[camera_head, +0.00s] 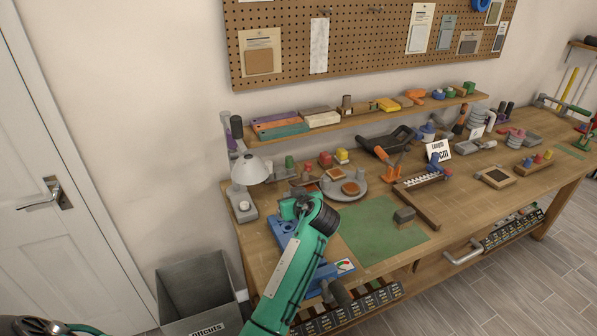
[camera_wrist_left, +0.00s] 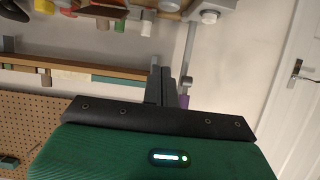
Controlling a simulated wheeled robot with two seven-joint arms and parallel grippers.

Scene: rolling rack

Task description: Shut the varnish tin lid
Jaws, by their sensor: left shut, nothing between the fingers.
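I cannot pick out the varnish tin or its lid for certain in either view. It may be among the small items at the back left of the workbench (camera_head: 405,262), or hidden behind my arm. My left arm reaches up over the bench's front left part in the head view, and its fingers are not clear there. In the left wrist view my left gripper (camera_wrist_left: 166,80) is shut with nothing between its fingers. That view looks upside down, with the bench items along its top edge. My right gripper is not in view.
A round grey plate (camera_head: 345,193) with brownish blocks lies behind my arm. A shelf (camera_head: 372,117) and pegboard (camera_head: 290,60) are on the wall. The green mat (camera_head: 375,235) is mostly clear. A grey bin (camera_head: 197,282) stands on the floor.

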